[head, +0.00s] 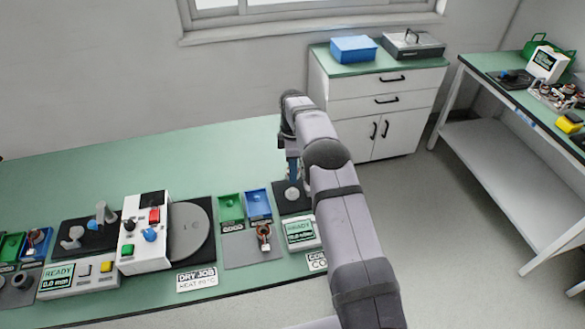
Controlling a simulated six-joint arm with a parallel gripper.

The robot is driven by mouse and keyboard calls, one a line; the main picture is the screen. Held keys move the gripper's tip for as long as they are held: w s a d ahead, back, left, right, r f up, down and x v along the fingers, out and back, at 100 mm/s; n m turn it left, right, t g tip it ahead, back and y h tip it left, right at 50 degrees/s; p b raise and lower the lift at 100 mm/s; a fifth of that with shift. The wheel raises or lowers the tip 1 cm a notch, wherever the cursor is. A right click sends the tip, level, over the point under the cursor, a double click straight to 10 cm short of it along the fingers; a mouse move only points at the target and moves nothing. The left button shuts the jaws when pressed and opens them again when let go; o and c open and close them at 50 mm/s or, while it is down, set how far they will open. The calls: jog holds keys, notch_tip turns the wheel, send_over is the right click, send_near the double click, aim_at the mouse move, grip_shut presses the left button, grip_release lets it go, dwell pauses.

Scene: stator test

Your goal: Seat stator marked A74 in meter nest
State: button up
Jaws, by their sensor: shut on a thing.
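My gripper (292,178) points down above a black base with a pale round fixture (291,194), right of the green and blue bins. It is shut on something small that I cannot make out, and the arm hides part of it. A meter with a READY display (300,232) stands just in front of that base; I cannot tell whether the base is its nest. A copper-wound stator (264,238) stands on a grey plate (240,256) in front of the blue bin. No A74 mark is readable.
A white control box (146,232) and grey round plate (189,230) stand left of the bins (231,209). Another READY meter (80,277) is further left. The back of the green bench (180,155) is clear. A right-hand bench holds several stators (562,94).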

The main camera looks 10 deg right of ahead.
jog(key=shift+n, duration=0.3)
jog(key=shift+f, duration=0.15)
jog(key=b, duration=0.3)
send_over(293, 189)
jog(key=shift+f, duration=2.25)
jog(key=shift+f, duration=0.2)
jog(key=shift+f+b, duration=0.35)
jog(key=shift+b, duration=0.05)
jog(key=shift+f+b, duration=0.6)
jog(key=shift+f, duration=0.25)
jog(key=o, duration=1.2)
jog(key=shift+o, duration=0.2)
